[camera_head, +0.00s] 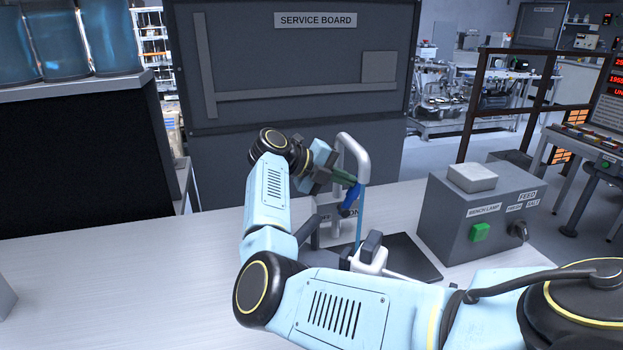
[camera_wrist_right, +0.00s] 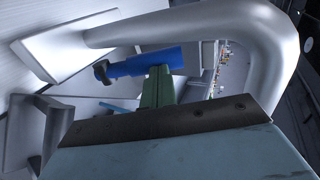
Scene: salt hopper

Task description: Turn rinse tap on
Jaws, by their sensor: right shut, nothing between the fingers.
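The rinse tap is a pale grey, hooped pipe (camera_head: 356,150) on a plate with a partly hidden label reading ON. Its blue lever (camera_head: 350,198) sits beside the pipe and also shows in the right wrist view (camera_wrist_right: 145,63). A thin blue streak (camera_head: 359,225), which looks like water, runs straight down from the spout's end. My right gripper (camera_head: 346,178) is shut and empty, its green fingertips (camera_wrist_right: 160,75) right at the blue lever, inside the hoop of the pipe. Whether they touch the lever is hard to tell. My left gripper is out of view.
A dark tray (camera_head: 415,262) lies below the tap, with a white and grey object (camera_head: 370,255) over it. A grey control box (camera_head: 450,225) with a green button stands to the right. The service board (camera_head: 300,80) rises behind.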

